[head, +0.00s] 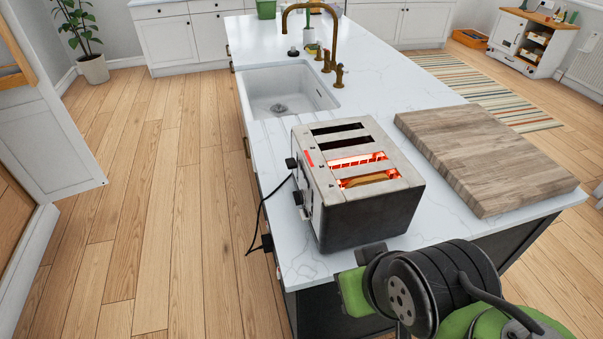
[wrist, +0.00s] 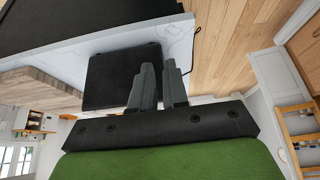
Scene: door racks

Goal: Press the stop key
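A worn metal toaster (head: 365,205) stands on the white marble counter near its front end. Its two near slots glow orange; the two far slots are dark. Dark knobs or levers (head: 292,163) stick out from its left-facing side, seen edge-on, so I cannot pick out the stop key. In the wrist view a dark box-like side, likely the toaster (wrist: 110,80), lies beyond my gripper (wrist: 158,64). The two grey fingers are close together with a narrow gap and hold nothing visible. In the head view my arm is right of the toaster's near corner; the fingers are hidden.
A thick wooden board (head: 490,158) lies right of the toaster. A sink (head: 285,90) with a brass tap (head: 329,40) is behind it. A black cord (head: 262,215) hangs off the counter's left edge. Open wooden floor (head: 165,200) lies to the left.

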